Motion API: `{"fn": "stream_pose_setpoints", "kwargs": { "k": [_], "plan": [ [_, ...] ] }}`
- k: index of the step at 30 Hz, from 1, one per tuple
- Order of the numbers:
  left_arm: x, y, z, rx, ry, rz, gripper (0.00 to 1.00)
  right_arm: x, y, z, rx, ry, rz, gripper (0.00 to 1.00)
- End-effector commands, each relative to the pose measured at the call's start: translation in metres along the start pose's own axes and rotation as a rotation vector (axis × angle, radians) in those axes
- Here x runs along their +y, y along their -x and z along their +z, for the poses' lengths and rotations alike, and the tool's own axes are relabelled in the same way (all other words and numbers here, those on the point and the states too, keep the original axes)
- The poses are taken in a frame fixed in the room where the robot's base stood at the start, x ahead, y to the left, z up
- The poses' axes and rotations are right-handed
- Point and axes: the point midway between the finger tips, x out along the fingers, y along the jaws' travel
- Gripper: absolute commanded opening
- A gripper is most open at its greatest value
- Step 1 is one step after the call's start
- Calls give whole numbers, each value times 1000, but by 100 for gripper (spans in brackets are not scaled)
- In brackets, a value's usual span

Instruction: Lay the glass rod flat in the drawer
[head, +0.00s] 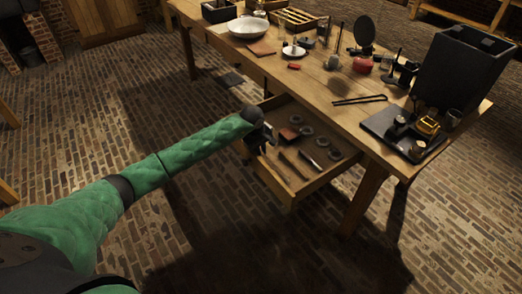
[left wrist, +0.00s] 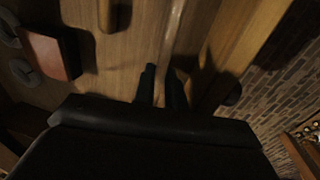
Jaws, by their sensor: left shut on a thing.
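My left gripper (head: 268,131) is at the left inner corner of the open wooden drawer (head: 292,193). In the left wrist view its two dark fingers (left wrist: 162,86) are close together, shut on a slim pale rod that looks like the glass rod (left wrist: 174,28). The rod runs away from the fingers to the top edge of that view, over the drawer's wooden floor (left wrist: 134,55) and beside a side wall. I cannot tell whether it touches the floor. I cannot make out the rod in the head view. My right gripper is not in view.
The drawer also holds a reddish-brown block (left wrist: 50,53), dark rings (head: 307,130) and several slim tools. The table (head: 300,85) above is crowded: a white bowl (head: 249,27), a red round object (head: 362,65), black tongs (head: 360,100) and a large black box (head: 463,70).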

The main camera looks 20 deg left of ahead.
Motion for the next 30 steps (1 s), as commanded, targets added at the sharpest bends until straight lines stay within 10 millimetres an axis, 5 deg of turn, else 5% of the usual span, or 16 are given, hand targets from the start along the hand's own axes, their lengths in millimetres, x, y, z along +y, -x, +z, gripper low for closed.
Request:
{"fn": "stream_pose_setpoints", "kwargs": {
  "k": [5,6,10,25,30],
  "plan": [
    [0,0,0,0,0,0,0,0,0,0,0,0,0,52],
    [0,0,0,0,0,0,14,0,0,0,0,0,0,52],
    [0,0,0,0,0,0,38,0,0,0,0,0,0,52],
    [-2,0,0,0,0,-3,38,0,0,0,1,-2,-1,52],
    [-1,14,-1,2,-2,-2,38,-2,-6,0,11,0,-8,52]
  ]
}}
